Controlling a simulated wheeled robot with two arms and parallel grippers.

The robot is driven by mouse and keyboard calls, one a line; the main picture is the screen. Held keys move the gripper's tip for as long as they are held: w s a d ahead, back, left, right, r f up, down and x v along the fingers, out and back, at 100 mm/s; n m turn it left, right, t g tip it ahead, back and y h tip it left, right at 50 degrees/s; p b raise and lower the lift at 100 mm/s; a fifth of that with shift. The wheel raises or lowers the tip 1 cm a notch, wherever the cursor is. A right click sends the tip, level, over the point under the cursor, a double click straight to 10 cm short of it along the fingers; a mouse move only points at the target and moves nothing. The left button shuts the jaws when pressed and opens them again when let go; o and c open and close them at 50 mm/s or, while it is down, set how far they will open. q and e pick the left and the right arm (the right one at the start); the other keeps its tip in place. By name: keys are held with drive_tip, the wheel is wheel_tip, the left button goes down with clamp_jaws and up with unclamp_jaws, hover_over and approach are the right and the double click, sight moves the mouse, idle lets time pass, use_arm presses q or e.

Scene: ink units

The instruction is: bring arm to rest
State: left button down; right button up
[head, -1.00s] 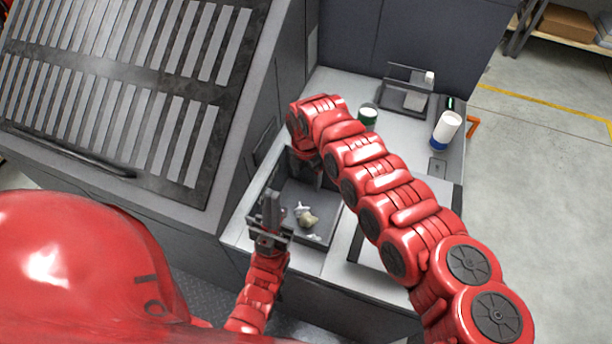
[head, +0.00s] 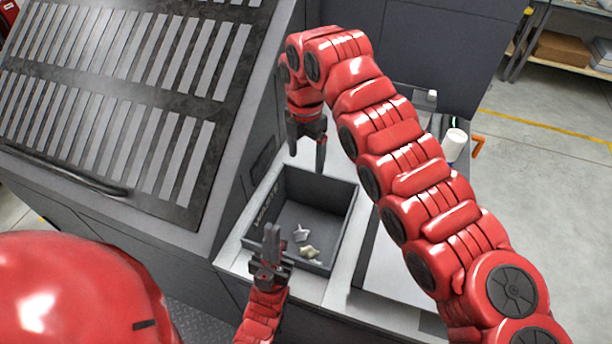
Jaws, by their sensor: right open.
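My right arm reaches in from the right and arches over the bench. Its gripper (head: 306,158) points down, open and empty, above the far side of a dark grey waste bin (head: 342,225). My left gripper (head: 272,243) points up at the bin's near left corner. Its fingers look close together, seen nearly edge-on, so I cannot tell whether it is open or shut. In the bin lie a whitish crumpled piece (head: 301,233) and a yellowish one (head: 309,252).
A large slatted grey panel (head: 120,100) stands at the left. A white bottle with a blue base (head: 455,140) stands at the back right, partly behind my right arm. An orange bracket (head: 478,147) is beside it. The bench is clear right of the bin.

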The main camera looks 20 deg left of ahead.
drive_tip(key=shift+r, duration=0.8)
